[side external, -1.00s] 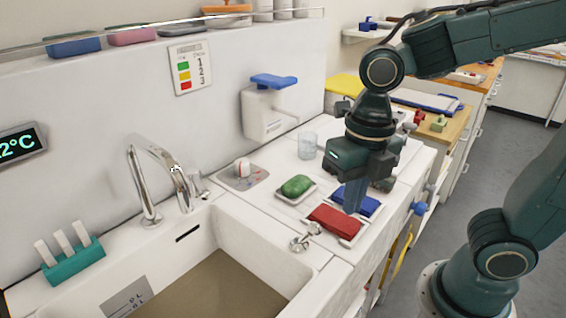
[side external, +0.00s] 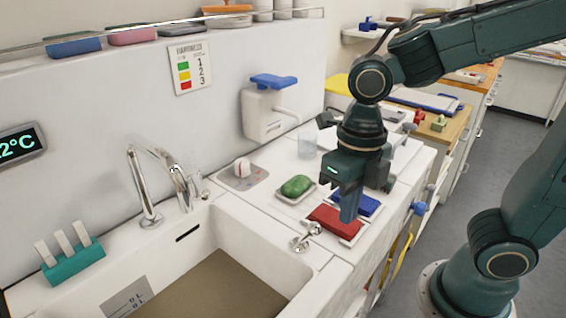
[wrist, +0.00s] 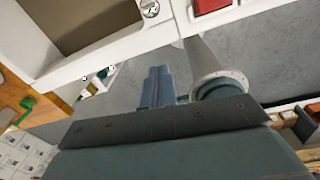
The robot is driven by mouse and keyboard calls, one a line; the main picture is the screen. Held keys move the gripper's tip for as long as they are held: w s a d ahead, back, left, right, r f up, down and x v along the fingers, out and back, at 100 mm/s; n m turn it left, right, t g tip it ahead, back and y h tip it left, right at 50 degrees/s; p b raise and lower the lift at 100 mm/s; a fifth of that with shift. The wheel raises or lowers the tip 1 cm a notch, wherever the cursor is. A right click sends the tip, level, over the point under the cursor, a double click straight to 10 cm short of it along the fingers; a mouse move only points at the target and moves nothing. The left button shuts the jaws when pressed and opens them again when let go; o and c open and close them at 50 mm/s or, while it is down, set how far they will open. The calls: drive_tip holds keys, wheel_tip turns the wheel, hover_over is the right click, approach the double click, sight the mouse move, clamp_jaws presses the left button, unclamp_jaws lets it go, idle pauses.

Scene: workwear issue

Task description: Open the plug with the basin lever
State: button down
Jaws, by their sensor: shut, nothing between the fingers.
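The chrome basin lever (side external: 305,238) sits on the right rim of the white basin (side external: 236,232). In the wrist view a round chrome fitting, which looks like the lever (wrist: 150,8), is at the top edge. Brownish water (side external: 215,288) stands in the basin and no plug can be made out. My gripper (side external: 349,214) points down, shut and empty, in front of the red cloth in the side view and to the right of the lever, apart from it. Its closed blue-grey fingers (wrist: 157,82) also show in the wrist view.
A red cloth (side external: 333,221) and a blue cloth (side external: 362,203) lie in trays under my gripper. The chrome tap (side external: 143,185) rises at the basin's back.

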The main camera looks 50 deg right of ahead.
sight(308, 235)
drive_tip(key=f, duration=0.9)
drive_tip(key=shift+s+a, duration=0.1)
drive_tip(key=shift+a, duration=0.1)
drive_tip(key=shift+w+f, duration=0.1)
drive_tip(key=shift+w, duration=0.1)
drive_tip(key=shift+w+d+r, duration=0.1)
drive_tip(key=shift+w+r, duration=0.1)
drive_tip(key=shift+w, duration=0.4)
drive_tip(key=shift+w+d+r, duration=0.1)
drive_tip(key=shift+w+r, duration=0.15)
drive_tip(key=shift+w, duration=0.3)
drive_tip(key=shift+w+d+r, duration=0.1)
drive_tip(key=shift+w+r, duration=0.1)
drive_tip(key=shift+w, duration=0.4)
